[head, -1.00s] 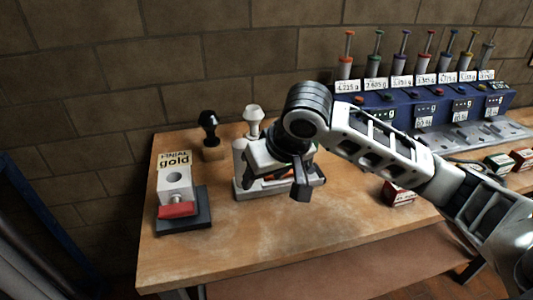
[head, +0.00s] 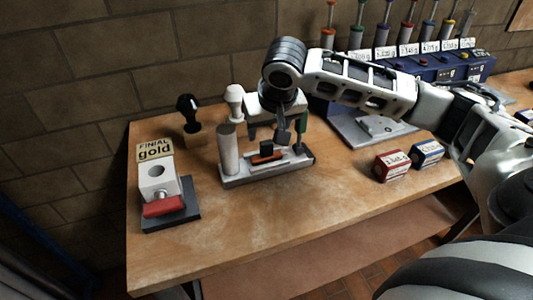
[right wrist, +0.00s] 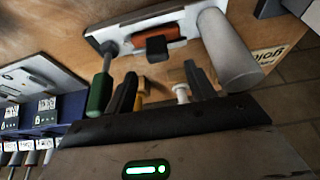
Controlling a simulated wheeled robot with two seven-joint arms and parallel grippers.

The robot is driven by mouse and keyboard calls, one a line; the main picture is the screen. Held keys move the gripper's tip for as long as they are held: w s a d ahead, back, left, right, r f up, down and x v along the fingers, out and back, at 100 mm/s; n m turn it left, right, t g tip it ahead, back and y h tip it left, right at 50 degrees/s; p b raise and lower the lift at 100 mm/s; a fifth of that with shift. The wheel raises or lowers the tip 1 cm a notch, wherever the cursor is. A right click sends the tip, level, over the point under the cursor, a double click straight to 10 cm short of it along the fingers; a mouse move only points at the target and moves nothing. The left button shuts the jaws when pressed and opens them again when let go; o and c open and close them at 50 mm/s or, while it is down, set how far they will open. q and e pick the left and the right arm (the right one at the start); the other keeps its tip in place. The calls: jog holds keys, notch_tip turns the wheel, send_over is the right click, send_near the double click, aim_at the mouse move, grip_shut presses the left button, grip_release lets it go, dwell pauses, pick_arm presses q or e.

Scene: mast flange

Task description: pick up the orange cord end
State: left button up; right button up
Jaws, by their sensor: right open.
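A small orange piece (head: 268,158) lies on a white tray (head: 240,180) on the wooden bench, with a black block (head: 266,147) at its middle. I cannot make out a cord on it. In the right wrist view the orange piece (right wrist: 165,32) and black block (right wrist: 157,46) show beyond the fingers. My right gripper (head: 268,132) is open and empty, above and behind the orange piece. Its fingers show in the right wrist view (right wrist: 161,88), apart, with a small yellow-orange thing (right wrist: 140,90) and a white knob (right wrist: 181,93) seen between them. My left gripper is out of view.
A grey cylinder (head: 228,150) and a green-handled tool (head: 301,133) stand at the tray's ends. Red (head: 391,165) and blue (head: 428,153) boxes are at right. The front bench is clear.

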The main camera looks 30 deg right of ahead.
aim_at(267, 142)
jog(key=x, duration=0.4)
jog(key=shift+s+f, duration=0.2)
jog(key=shift+s, duration=0.1)
jog(key=shift+w+f, duration=0.25)
jog(key=shift+f, duration=0.3)
jog(key=c, duration=1.1)
